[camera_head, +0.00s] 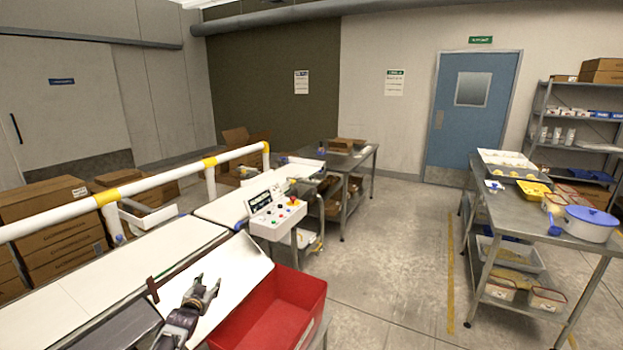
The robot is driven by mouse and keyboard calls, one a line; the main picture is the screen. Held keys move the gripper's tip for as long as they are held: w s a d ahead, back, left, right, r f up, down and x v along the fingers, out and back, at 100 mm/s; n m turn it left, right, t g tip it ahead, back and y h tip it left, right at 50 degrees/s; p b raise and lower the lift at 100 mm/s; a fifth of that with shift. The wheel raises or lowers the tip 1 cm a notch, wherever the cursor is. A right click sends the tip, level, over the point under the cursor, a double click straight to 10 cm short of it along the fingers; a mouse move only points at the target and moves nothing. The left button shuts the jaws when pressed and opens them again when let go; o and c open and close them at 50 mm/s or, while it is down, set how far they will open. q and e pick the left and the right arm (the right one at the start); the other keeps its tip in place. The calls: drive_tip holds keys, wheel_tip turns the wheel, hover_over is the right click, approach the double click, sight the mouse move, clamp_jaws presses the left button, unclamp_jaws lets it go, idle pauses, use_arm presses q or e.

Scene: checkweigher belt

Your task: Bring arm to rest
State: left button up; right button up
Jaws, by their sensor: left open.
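My left gripper (205,291) shows in the head view at the lower middle, with its arm coming up from the bottom edge. Its fingers are apart and nothing shows between them. It is over the white sloping plate beside the belt (237,268), to the left of the red bin (283,312). I cannot tell how high it is above the plate. My right gripper is not in view.
A control box (277,218) with buttons stands beyond the plate. A steel table (530,215) with trays and a pot (590,225) stands at right. The middle floor is clear.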

use_arm(q)
drive_tip(key=s+d+f+g, duration=0.3)
drive_tip(key=s+f+g, duration=0.1)
drive_tip(key=s+f, duration=1.3)
drive_tip(key=s+d+f+g, duration=0.25)
drive_tip(key=s+f, duration=0.95)
drive_tip(key=f, duration=0.9)
drive_tip(key=s+d+f+g, duration=0.2)
drive_tip(key=s+f, duration=0.3)
drive_tip(key=s, duration=0.9)
drive_tip(key=s+d+f+g, duration=0.1)
drive_tip(key=s+f+g, duration=0.2)
drive_tip(key=s, duration=1.1)
drive_tip(key=s+d+f+g+h, duration=0.1)
drive_tip(key=s+f, duration=0.6)
drive_tip(key=s, duration=0.8)
drive_tip(key=shift+d+f+n+g, duration=0.25)
drive_tip(key=shift+d+n+g, duration=0.05)
drive_tip(key=shift+d+g, duration=0.5)
